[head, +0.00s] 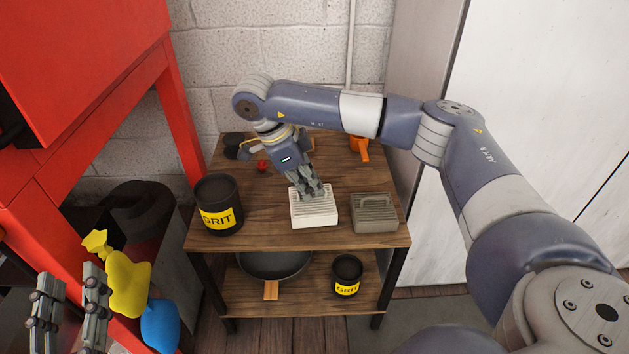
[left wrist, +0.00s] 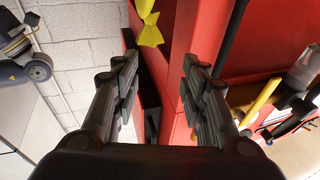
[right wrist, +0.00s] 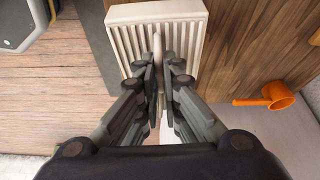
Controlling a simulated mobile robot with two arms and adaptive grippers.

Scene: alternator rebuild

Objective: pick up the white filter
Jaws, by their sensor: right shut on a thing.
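The white filter (head: 314,213) is a flat ribbed block on the wooden shelf top, near its front edge. My right gripper (head: 318,192) reaches down onto it from above. In the right wrist view the filter (right wrist: 200,32) has a thin upright handle in its middle, and my right gripper (right wrist: 158,75) is shut on that handle. I cannot tell whether the filter is lifted off the shelf. My left gripper (head: 66,300) is at the lower left of the head view, away from the shelf. In the left wrist view it (left wrist: 158,80) is open and empty.
A grey-green ribbed filter (head: 375,214) sits just right of the white one. A black GRIT tub (head: 218,204) stands at the left. An orange scoop (head: 360,147) lies behind. A pan (head: 272,264) and a smaller GRIT tub (head: 347,275) are on the lower shelf (head: 315,302).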

